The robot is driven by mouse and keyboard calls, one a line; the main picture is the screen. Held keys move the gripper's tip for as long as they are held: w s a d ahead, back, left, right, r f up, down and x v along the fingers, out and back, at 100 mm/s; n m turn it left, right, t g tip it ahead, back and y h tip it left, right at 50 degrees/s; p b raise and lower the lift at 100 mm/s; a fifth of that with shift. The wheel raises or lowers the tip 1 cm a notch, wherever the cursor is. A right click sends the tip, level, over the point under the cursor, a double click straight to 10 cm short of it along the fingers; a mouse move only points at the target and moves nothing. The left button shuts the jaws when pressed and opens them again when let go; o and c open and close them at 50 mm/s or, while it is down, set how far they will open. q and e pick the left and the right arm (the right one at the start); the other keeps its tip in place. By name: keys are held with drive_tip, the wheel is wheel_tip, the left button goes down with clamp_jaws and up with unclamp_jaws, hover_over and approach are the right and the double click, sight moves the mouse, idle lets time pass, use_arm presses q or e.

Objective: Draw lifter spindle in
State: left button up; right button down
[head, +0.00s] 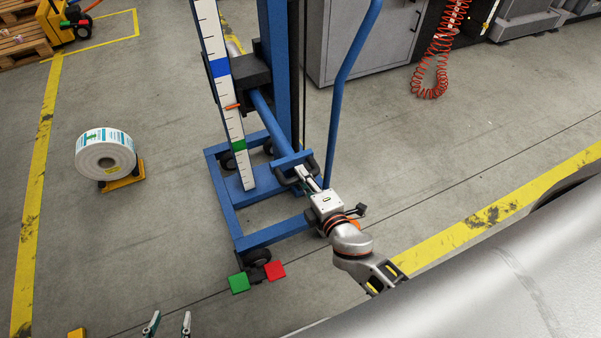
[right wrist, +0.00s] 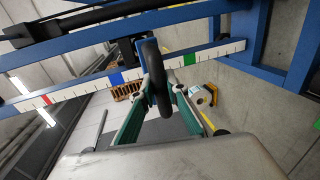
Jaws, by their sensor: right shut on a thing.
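The blue lifter (head: 280,60) stands in the middle of the head view. Its blue spindle (head: 268,120) sticks out from a dark carriage (head: 250,75) toward me and ends in a black grip handle (head: 284,178). My right gripper (head: 302,172) is at that handle. In the right wrist view its green fingers (right wrist: 160,92) are closed around the black handle (right wrist: 154,75), which hides part of what lies behind it. My left gripper (head: 168,325) shows only its two fingertips at the bottom edge, apart, with nothing between them.
A label roll (head: 105,152) rests on a yellow stand (head: 122,180) at left. A scale strip (head: 222,70) runs beside the mast. Green (head: 238,283) and red (head: 275,270) pedals sit at the lifter's front. A large grey cylinder (head: 490,275) fills the lower right.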

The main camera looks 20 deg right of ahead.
drive_tip(key=shift+s+f, duration=0.15)
drive_tip(key=c, duration=2.2)
unclamp_jaws()
drive_tip(key=shift+c, duration=0.2)
drive_tip(key=shift+o, duration=1.3)
drive_tip(key=shift+s, duration=0.15)
drive_tip(key=v, duration=1.2)
